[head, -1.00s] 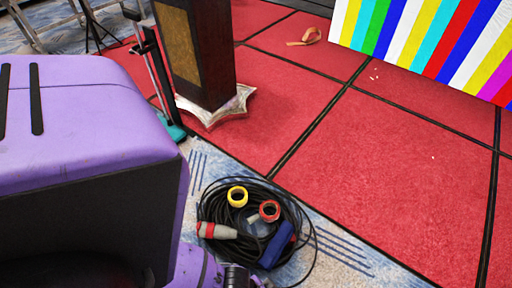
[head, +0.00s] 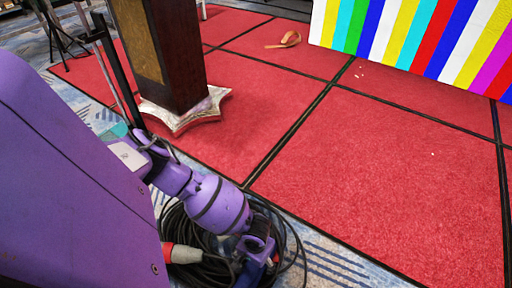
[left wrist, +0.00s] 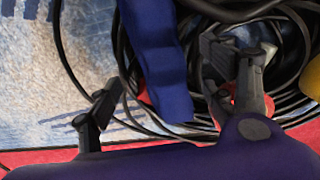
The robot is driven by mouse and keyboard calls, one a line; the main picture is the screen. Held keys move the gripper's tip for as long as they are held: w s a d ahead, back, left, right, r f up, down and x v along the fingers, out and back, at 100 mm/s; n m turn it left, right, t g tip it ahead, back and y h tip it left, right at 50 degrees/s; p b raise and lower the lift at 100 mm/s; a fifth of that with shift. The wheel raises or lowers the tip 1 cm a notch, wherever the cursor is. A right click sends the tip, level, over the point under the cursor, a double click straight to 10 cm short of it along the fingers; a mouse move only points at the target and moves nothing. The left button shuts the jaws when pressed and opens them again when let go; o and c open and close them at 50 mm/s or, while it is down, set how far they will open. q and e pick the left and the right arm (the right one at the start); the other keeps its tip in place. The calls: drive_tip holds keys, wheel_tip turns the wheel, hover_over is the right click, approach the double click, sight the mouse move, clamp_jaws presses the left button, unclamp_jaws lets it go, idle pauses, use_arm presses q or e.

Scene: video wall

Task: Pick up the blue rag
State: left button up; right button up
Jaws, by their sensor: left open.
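The blue rag (left wrist: 155,55) is a dark blue strip of cloth lying over the coil of black cable. In the left wrist view it runs from the top edge down between the two fingers of my left gripper (left wrist: 162,78). The fingers are spread, one on each side of the rag; I cannot tell whether they touch it. In the head view my left gripper (head: 260,252) is low over the cable coil and, with the arm, hides most of the rag. My right gripper is not in view.
The black cable coil (head: 292,235) with a red and grey plug (head: 181,254) lies on blue-patterned carpet. A yellow ring (left wrist: 311,78) sits at the coil's right. A dark lectern (head: 182,50) stands behind on red flooring (head: 390,150). A colour-bar screen (head: 420,40) stands at back right.

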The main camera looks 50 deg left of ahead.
sight(254, 267)
use_arm(q)
drive_tip(key=f+b, duration=0.1)
drive_tip(key=f, duration=0.1)
drive_tip(key=f+b, duration=0.1)
drive_tip(key=f, duration=0.1)
drive_tip(key=shift+s+a+b, duration=0.2)
drive_tip(key=shift+b, duration=0.1)
drive_tip(key=shift+f, duration=0.4)
drive_tip(key=shift+f+b, duration=0.15)
drive_tip(key=shift+b, duration=0.2)
drive_tip(key=c, duration=1.2)
drive_tip(key=shift+c, duration=0.5)
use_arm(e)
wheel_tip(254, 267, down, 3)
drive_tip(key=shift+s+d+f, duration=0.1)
use_arm(q)
drive_tip(key=shift+r, duration=0.2)
